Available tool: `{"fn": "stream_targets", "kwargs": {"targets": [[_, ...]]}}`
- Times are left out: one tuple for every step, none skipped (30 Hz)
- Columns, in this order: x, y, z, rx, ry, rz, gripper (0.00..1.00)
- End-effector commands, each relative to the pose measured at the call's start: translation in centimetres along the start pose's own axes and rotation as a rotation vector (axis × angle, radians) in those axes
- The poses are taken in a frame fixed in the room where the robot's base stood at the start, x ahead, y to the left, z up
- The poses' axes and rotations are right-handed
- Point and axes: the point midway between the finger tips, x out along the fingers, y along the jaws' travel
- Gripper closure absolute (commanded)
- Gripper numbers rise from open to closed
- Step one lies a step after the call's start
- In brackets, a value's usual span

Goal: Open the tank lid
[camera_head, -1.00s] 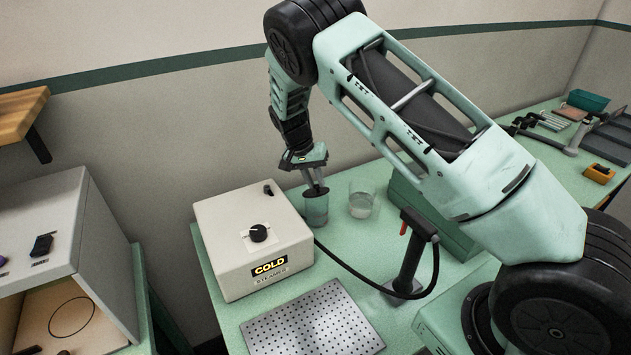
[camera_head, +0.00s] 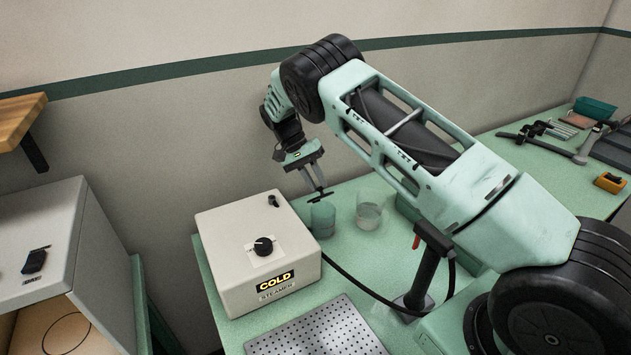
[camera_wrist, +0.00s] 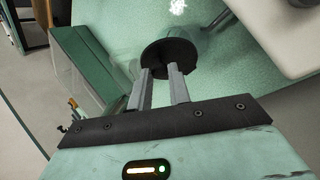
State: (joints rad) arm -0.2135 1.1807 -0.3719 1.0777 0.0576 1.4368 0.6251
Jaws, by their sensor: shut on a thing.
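My gripper (camera_head: 317,188) is shut on a thin black round lid (camera_wrist: 170,64), which also shows edge-on in the head view (camera_head: 321,197). The lid is between the fingertips in the wrist view. It is above a clear greenish cup-like tank (camera_head: 322,221) that stands on the green bench right of the steamer. The lid looks raised off the tank's rim, with a small gap; the exact clearance is hard to tell. In the wrist view the lid and fingers hide part of what is below.
The white steamer box (camera_head: 258,252), marked COLD, has a knob and a small black fitting on top. A clear beaker (camera_head: 369,212) stands right of the tank. A perforated metal plate (camera_head: 318,330) lies in front. A black-handled tool on a stand (camera_head: 425,272) trails a black cable.

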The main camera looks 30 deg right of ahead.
Motion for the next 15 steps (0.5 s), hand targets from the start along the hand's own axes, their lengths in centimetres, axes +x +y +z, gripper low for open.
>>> {"fn": "stream_targets", "kwargs": {"targets": [[0.07, 0.00, 0.00, 0.000, -0.001, 0.001, 1.00], [0.07, -0.01, 0.00, 0.000, 0.000, 0.001, 1.00], [0.08, -0.01, 0.00, 0.000, -0.001, 0.001, 1.00], [0.08, -0.01, 0.00, 0.000, -0.001, 0.000, 1.00], [0.08, 0.00, 0.00, 0.000, -0.001, 0.001, 1.00], [0.09, 0.00, 0.00, 0.000, -0.001, 0.001, 0.76], [0.09, -0.01, 0.01, 0.000, -0.001, 0.001, 0.67], [0.09, -0.01, 0.01, 0.000, -0.001, 0.000, 0.59], [0.08, 0.00, 0.01, 0.000, -0.001, 0.000, 0.59], [0.08, -0.01, 0.01, 0.000, 0.000, 0.000, 0.59], [0.07, -0.01, 0.01, 0.000, 0.000, 0.000, 0.59], [0.07, 0.00, 0.01, 0.000, 0.000, 0.000, 0.59], [0.06, 0.00, 0.01, 0.000, 0.000, 0.000, 0.59], [0.06, 0.00, 0.01, 0.000, 0.000, 0.000, 0.59], [0.05, -0.01, 0.01, 0.000, 0.000, 0.000, 0.59]]}}
